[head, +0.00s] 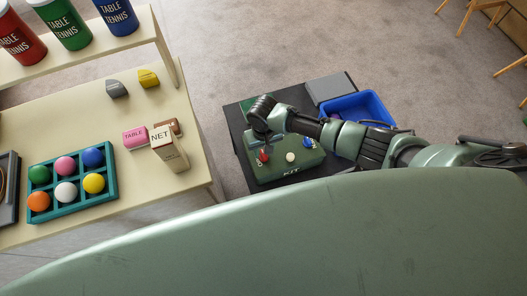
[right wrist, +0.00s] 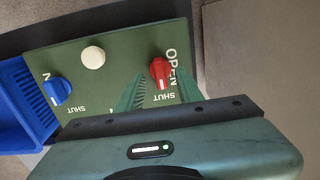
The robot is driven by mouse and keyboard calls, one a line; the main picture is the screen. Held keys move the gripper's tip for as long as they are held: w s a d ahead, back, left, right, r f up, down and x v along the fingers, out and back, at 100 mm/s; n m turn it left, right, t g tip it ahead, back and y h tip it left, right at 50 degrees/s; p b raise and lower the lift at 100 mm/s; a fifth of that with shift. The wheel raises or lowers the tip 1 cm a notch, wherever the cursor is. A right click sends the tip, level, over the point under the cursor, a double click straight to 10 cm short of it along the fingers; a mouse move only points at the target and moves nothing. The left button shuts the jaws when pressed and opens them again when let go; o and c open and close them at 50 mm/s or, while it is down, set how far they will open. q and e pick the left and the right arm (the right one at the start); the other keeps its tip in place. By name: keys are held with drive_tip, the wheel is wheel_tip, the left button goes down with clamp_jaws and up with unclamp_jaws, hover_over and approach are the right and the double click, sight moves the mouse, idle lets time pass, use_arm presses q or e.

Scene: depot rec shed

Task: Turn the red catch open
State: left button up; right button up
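The red catch (head: 263,156) is on the top of a green kit box (head: 272,174) in the head view. In the right wrist view the red catch (right wrist: 160,70) has its white-marked end toward the word SHUT; OPEN is printed along its right side. My right gripper (head: 264,138) is over the box, beside the red catch. In the right wrist view its two green fingers (right wrist: 160,80) are apart, with the red catch in the gap between their tips. I see no clear contact with it. My left gripper is out of view.
A white knob (right wrist: 93,57) and a blue catch (right wrist: 57,92) are on the same panel. A blue bin (head: 352,104) and a grey block (head: 329,88) stand beside the box on a dark table. A cream table (head: 95,215) with balls and boxes is to the left.

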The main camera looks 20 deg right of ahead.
drive_tip(key=shift+f, duration=0.8)
clamp_jaws()
